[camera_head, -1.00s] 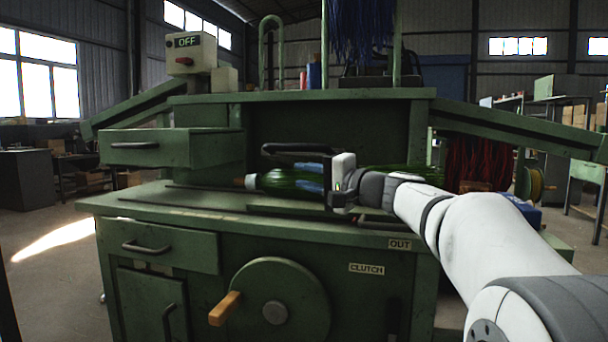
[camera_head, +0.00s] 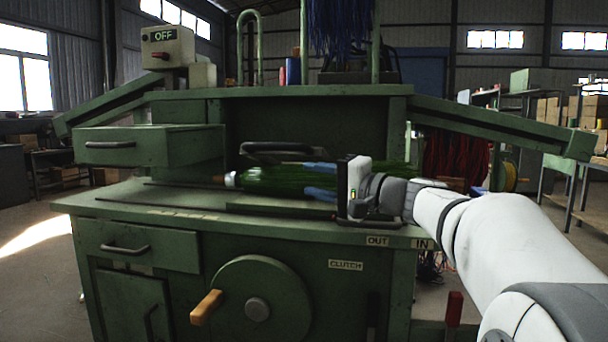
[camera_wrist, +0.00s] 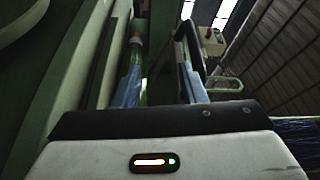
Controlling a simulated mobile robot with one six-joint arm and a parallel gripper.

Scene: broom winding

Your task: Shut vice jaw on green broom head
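The green broom head (camera_head: 265,182) lies lengthwise on the bench, with a pale tip at its left end. It also shows in the wrist view (camera_wrist: 142,90), beside a blue finger. A black bar handle (camera_head: 275,148), which may belong to the vice jaw, is above the broom head; a dark bar (camera_wrist: 189,48) shows beyond the other finger in the wrist view. My gripper (camera_head: 318,180) points left at the broom head's right part. Its blue fingers are apart, one higher and one lower, with green bristles visible between them. Whether either finger touches anything is unclear.
The green bench (camera_head: 150,205) has a crank wheel (camera_head: 256,302) with a wooden knob on its front. An open drawer (camera_head: 150,146) juts out at left. An OFF switch box (camera_head: 167,46) stands above. Blue bristles (camera_head: 340,25) hang at the top.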

